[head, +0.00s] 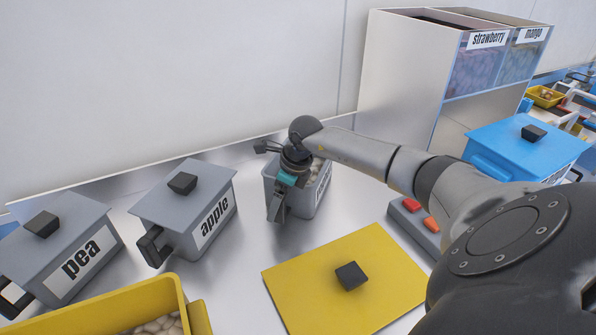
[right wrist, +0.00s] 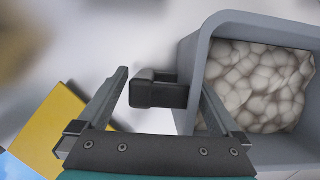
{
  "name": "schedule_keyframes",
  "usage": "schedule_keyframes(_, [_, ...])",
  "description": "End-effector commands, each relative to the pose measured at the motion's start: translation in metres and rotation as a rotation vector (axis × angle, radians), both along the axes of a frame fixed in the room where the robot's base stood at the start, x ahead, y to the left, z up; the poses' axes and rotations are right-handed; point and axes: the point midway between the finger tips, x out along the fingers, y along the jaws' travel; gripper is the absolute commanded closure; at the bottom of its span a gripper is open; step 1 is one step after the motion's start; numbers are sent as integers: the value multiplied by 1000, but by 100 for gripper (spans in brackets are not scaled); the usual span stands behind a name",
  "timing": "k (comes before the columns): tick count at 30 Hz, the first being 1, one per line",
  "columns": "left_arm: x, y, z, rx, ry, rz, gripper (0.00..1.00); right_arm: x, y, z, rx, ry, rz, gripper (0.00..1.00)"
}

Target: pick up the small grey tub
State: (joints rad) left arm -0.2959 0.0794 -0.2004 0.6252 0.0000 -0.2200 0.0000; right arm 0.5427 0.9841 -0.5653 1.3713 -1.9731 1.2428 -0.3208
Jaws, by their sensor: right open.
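The small grey tub (head: 303,203) stands without a lid on the metal counter near the back wall, with a partly hidden label on its right side. In the right wrist view the tub (right wrist: 190,62) is at the right, holding pale rounded pieces, and its black handle (right wrist: 157,92) sticks out to the left. My right gripper (right wrist: 165,79) is open, with the handle showing between its fingers and the right finger overlapping the tub's wall. In the head view my right gripper (head: 278,207) is at the tub's left front and hides its handle. My left gripper is not in view.
Lidded grey tubs marked pea (head: 80,262) and apple (head: 212,222) stand to the left. A yellow lid (head: 385,275) with a black knob lies in front, beside a yellow bin (head: 90,302). A blue lidded box (head: 510,145) and strawberry and mango dispensers (head: 410,70) are at right.

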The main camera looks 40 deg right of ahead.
Motion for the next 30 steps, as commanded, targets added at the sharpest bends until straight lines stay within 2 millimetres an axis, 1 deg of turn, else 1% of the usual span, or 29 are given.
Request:
schedule_keyframes(1, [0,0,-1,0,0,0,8,1,2,-8,1,3,0,0])
schedule_keyframes(4, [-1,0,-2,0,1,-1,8,4,3,-16,2,2,0,0])
schedule_keyframes(12, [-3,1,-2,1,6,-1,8,4,2,-18,-1,1,1,0])
schedule_keyframes(14, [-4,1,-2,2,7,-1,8,4,2,-18,-1,1,1,6])
schedule_keyframes(30, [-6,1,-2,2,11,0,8,4,2,-17,-1,1,1,66])
